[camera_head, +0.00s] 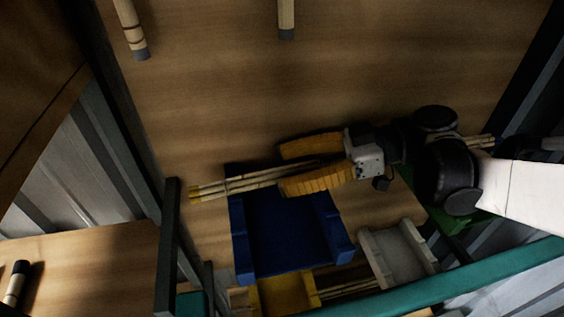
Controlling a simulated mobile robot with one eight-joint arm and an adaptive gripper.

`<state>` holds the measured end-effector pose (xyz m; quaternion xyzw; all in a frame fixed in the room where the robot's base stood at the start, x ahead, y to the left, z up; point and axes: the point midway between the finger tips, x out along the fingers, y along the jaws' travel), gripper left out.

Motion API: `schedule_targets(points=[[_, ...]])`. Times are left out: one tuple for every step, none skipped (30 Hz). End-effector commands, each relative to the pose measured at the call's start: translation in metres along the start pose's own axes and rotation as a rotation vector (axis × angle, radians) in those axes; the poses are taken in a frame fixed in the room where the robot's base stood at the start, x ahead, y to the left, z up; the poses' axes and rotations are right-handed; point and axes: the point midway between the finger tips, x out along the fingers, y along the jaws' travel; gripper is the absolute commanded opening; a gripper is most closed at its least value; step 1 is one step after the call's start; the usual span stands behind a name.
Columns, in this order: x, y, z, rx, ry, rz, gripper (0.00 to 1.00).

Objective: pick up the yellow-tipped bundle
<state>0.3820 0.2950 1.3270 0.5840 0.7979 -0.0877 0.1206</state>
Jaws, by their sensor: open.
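A bundle of thin tan rattan sticks (238,184) lies across the top edge of a blue cradle (285,240). Its left end looks yellowish, though the light is dim. My gripper (283,169) has two orange-yellow ribbed fingers, spread apart and pointing left. The bundle's right part runs into the gap between the fingers, closer to the lower finger. I cannot tell whether a finger touches it or how high the gripper is above it. Stick ends (481,141) also show to the right of my wrist; my arm hides what lies between.
A grey cradle (398,254), a yellow cradle (284,294) and a green cradle (462,218) are close by. A teal bar (470,273) crosses the lower right. Two grey-tipped poles (131,28) (286,16) lie at the top. The wooden table (215,95) is clear between.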

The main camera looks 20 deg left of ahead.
Motion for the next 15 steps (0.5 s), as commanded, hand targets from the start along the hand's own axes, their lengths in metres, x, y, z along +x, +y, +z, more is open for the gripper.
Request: schedule_targets(points=[[0.009,-0.002,0.001,-0.001,0.000,-0.004,0.60],[0.013,-0.002,0.001,-0.001,0.000,-0.003,0.60],[0.018,-0.002,0.001,-0.001,0.000,-0.003,0.60],[0.021,-0.002,0.001,0.000,0.000,-0.003,0.60],[0.023,-0.001,0.001,0.000,0.000,-0.002,0.60],[0.024,-0.001,0.001,0.000,0.000,-0.001,0.60],[0.025,-0.001,0.001,0.001,0.000,0.000,0.60],[0.025,-0.001,0.001,0.001,0.000,0.000,0.60],[0.025,-0.001,0.001,0.001,0.000,0.000,0.60],[0.025,-0.001,0.001,0.001,0.000,0.001,0.60],[0.025,-0.001,0.001,0.001,0.000,0.000,0.60],[0.025,-0.001,0.001,0.001,0.000,0.000,0.60],[0.025,-0.001,0.001,0.001,0.000,0.000,0.59],[0.025,-0.001,0.001,0.001,0.000,0.000,0.50],[0.025,-0.001,0.001,0.001,0.000,0.000,0.37]])
